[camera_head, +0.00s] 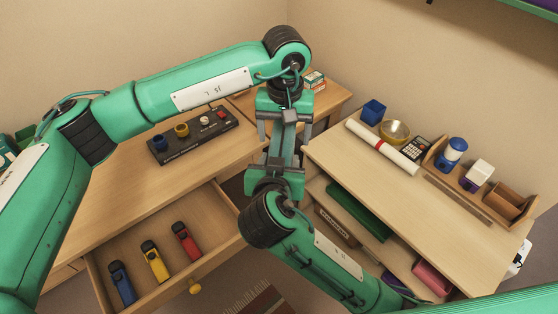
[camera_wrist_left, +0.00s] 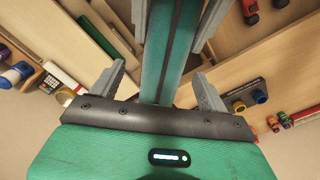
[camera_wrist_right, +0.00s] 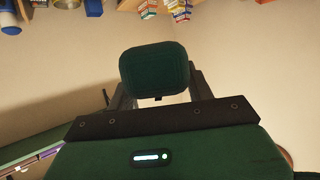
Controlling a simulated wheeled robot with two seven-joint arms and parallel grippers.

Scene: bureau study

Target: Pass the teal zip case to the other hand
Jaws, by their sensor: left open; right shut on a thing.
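The teal zip case (camera_head: 283,146) is held upright between my two facing grippers in the head view. My right gripper (camera_head: 275,166) comes from below and is shut on the case's lower part. My left gripper (camera_head: 284,131) is above, its fingers open on either side of the upper part. In the left wrist view the case (camera_wrist_left: 168,50) runs between the open left fingers (camera_wrist_left: 160,90), with the right gripper's grey fingers farther along it. In the right wrist view the case's dark rounded end (camera_wrist_right: 155,70) sits between the right fingers (camera_wrist_right: 160,90).
An open drawer (camera_head: 215,213) holds blue, yellow and red items at left. A dark rack (camera_head: 190,138) stands on the desk above it. A shelf unit (camera_head: 345,165) at right carries a white roll (camera_head: 382,147), calculator (camera_head: 414,149) and wooden organiser (camera_head: 468,190).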

